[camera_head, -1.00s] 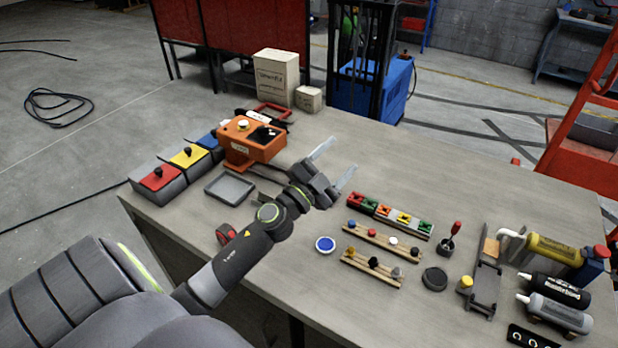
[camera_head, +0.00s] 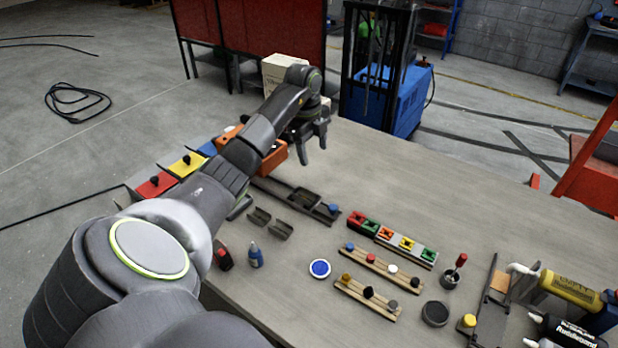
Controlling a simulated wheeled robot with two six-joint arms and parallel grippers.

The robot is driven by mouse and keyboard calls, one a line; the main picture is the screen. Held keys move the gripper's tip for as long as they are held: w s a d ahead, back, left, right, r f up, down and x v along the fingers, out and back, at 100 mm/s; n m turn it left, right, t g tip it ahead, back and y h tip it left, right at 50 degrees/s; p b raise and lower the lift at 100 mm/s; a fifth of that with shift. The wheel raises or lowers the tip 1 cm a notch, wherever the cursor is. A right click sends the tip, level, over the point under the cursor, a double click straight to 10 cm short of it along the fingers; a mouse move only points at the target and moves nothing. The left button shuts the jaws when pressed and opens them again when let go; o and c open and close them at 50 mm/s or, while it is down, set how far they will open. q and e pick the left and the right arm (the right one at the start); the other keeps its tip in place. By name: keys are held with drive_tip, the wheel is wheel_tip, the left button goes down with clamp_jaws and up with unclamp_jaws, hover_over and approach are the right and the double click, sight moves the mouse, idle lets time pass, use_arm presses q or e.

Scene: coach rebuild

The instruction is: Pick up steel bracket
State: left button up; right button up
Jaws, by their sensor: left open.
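My left gripper (camera_head: 312,146) is open and empty, with its fingers pointing down at the far side of the workbench, just right of the orange box (camera_head: 275,158). Two small grey metal channel pieces, which look like steel brackets, lie on the bench left of centre: one bracket (camera_head: 260,217) and, just right of it, another bracket (camera_head: 281,230). They are well nearer to me than the gripper, and nothing touches them. My left arm passes to their left. My right gripper is out of view.
A dark rail with a small tray (camera_head: 305,198) lies behind the brackets. A blue-capped bottle (camera_head: 255,256) stands in front of them. Colored blocks (camera_head: 391,239) and peg racks (camera_head: 378,268) fill the middle. Tubes (camera_head: 570,290) lie at the right. The bench's far right is clear.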

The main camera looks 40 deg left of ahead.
use_arm(q)
drive_tip(key=s+a+r+n+g, duration=0.1)
drive_tip(key=a, duration=0.1)
drive_tip(key=b, duration=1.2)
hover_over(304, 197)
drive_tip(key=shift+y, duration=0.4)
wheel_tip(304, 197, down, 12)
drive_tip(key=shift+r, duration=0.2)
drive_tip(key=shift+f, duration=0.25)
wheel_tip(304, 197, down, 4)
drive_tip(key=shift+d+f+p, duration=0.1)
drive_tip(key=shift+p, duration=0.3)
drive_tip(key=shift+f, duration=0.2)
drive_tip(key=c, duration=1.2)
